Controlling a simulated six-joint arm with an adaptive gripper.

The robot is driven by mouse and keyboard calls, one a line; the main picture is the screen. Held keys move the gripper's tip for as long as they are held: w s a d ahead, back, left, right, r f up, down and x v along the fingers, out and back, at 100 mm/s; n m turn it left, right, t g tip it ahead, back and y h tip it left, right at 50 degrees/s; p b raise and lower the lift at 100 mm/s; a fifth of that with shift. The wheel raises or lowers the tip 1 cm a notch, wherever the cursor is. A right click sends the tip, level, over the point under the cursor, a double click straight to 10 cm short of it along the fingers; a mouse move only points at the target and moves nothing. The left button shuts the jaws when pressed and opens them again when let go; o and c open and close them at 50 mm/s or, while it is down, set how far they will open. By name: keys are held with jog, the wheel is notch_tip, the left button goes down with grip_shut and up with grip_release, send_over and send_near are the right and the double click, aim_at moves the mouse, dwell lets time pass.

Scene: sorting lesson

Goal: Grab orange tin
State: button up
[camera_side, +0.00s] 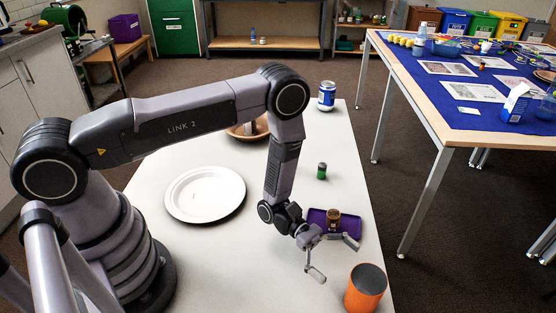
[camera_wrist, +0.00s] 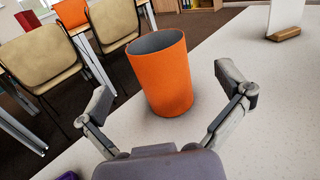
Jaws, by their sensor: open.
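The orange tin (camera_side: 366,290) stands upright at the near right corner of the white table in the side view. It has an open top and a grey inside. In the wrist view the orange tin (camera_wrist: 166,80) stands ahead of my gripper, roughly centred between the spread fingers. My gripper (camera_side: 332,256) is open and empty, to the upper left of the tin in the side view. In the wrist view both fingers of my gripper (camera_wrist: 170,95) show, wide apart, and neither is seen touching the tin.
A purple tray (camera_side: 318,217) with a brown jar (camera_side: 333,219) lies behind my gripper. A small green jar (camera_side: 321,171), a white plate (camera_side: 205,193), a brown bowl (camera_side: 240,133) and a blue-and-white can (camera_side: 326,95) stand farther back. The table edge is close to the tin.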

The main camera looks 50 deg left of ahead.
aim_at(382, 292)
jog(key=shift+w+d+r, duration=0.1)
jog(key=shift+d, duration=1.45)
jog(key=shift+w+d+r, duration=0.1)
jog(key=shift+d, duration=1.4)
jog(key=c, duration=1.3)
jog(key=shift+r, duration=0.1)
